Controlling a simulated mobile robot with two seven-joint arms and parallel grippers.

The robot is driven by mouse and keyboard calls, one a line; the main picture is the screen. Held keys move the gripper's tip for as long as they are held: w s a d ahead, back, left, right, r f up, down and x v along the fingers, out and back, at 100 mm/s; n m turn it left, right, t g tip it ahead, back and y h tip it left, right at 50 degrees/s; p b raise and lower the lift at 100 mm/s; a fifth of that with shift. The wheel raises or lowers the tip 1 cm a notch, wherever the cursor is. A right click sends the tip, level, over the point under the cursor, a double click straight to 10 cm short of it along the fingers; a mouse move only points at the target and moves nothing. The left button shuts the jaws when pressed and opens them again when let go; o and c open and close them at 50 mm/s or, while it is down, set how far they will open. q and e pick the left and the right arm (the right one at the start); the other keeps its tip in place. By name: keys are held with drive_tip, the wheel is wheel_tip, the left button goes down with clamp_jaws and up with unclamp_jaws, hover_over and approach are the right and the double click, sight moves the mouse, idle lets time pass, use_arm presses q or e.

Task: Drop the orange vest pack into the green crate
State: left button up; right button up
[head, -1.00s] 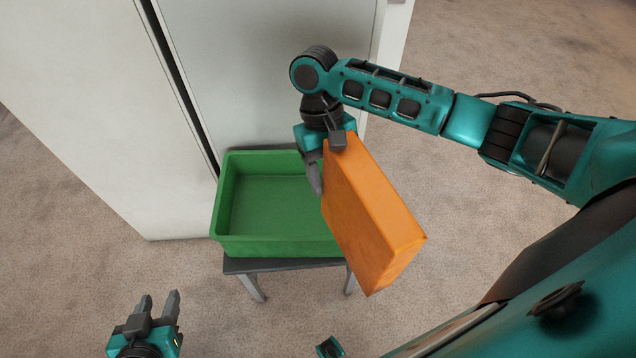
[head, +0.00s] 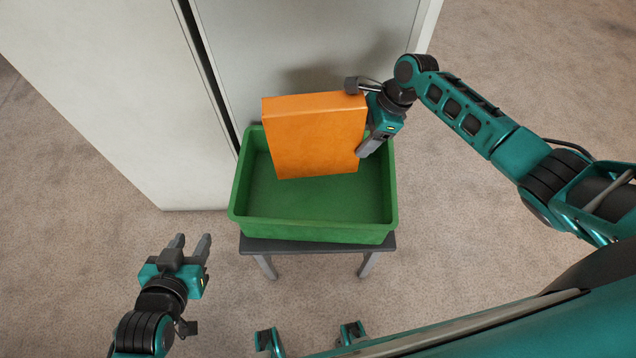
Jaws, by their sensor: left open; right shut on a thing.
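The orange vest pack (head: 314,137) is a flat orange block. My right gripper (head: 359,122) is shut on its right edge, one finger at the top corner and one lower down. The pack appears over the back part of the green crate (head: 310,232) and hides part of its far wall. I cannot tell whether its lower edge touches the crate floor. The visible floor of the crate is bare. My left gripper (head: 190,247) is open and empty, left of the crate and nearer to me.
The crate stands on a small dark-topped stool (head: 318,246) with light legs. A tall pale cabinet (head: 110,100) stands behind and to the left, with a dark gap between its panels. Open carpet (head: 510,60) lies to the right.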

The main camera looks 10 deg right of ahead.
use_arm(q)
wheel_tip(320, 180, down, 6)
drive_tip(key=w+d+b, duration=0.1)
drive_tip(key=d+b, duration=0.1)
drive_tip(key=b, duration=0.6)
drive_tip(key=shift+w+r+h+b, duration=0.25)
drive_tip(key=shift+h+b, duration=0.1)
drive_tip(key=shift+h, duration=0.05)
use_arm(e)
wheel_tip(320, 180, down, 6)
drive_tip(key=o, duration=1.1)
drive_tip(key=shift+o, duration=0.7)
use_arm(q)
drive_tip(key=shift+a+f, duration=0.1)
drive_tip(key=shift+f, duration=0.05)
